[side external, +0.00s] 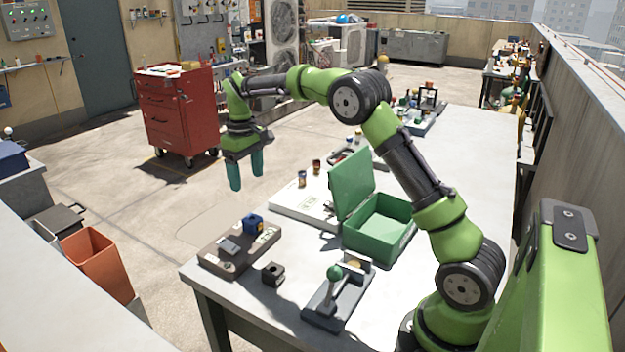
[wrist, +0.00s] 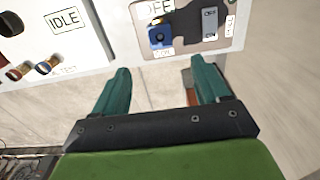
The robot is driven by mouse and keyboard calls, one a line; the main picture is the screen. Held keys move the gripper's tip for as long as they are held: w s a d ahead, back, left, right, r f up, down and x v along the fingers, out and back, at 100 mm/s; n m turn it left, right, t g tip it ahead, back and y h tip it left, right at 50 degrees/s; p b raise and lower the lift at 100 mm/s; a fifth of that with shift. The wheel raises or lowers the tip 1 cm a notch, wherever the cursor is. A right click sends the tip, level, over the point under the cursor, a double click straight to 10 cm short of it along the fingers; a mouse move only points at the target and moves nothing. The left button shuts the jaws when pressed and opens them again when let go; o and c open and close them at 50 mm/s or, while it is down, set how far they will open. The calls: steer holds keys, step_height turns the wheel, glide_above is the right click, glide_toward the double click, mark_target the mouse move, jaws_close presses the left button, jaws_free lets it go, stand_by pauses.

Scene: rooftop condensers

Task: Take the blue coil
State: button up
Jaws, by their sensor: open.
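The blue coil (side external: 252,224) sits on a flat grey-brown base (side external: 215,264) near the table's front left corner. In the wrist view the blue coil (wrist: 160,37) shows near the top, beyond and between my fingertips. My gripper (side external: 247,180) is open and empty, with its teal fingers pointing down. It hangs in the air above and apart from the coil. In the wrist view my gripper (wrist: 163,75) has a clear gap between its fingers, with the table edge and floor behind.
A green box (side external: 378,238) with its lid up stands behind the coil's base. A white panel (side external: 300,205) with small cylinders lies farther back. A red tool cabinet (side external: 180,112) stands on the floor.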

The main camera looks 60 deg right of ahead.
mark_target(252, 220)
step_height(252, 220, down, 14)
steer(key=shift+s+r, duration=0.15)
steer(key=shift+r, duration=0.15)
steer(key=c, duration=1.2)
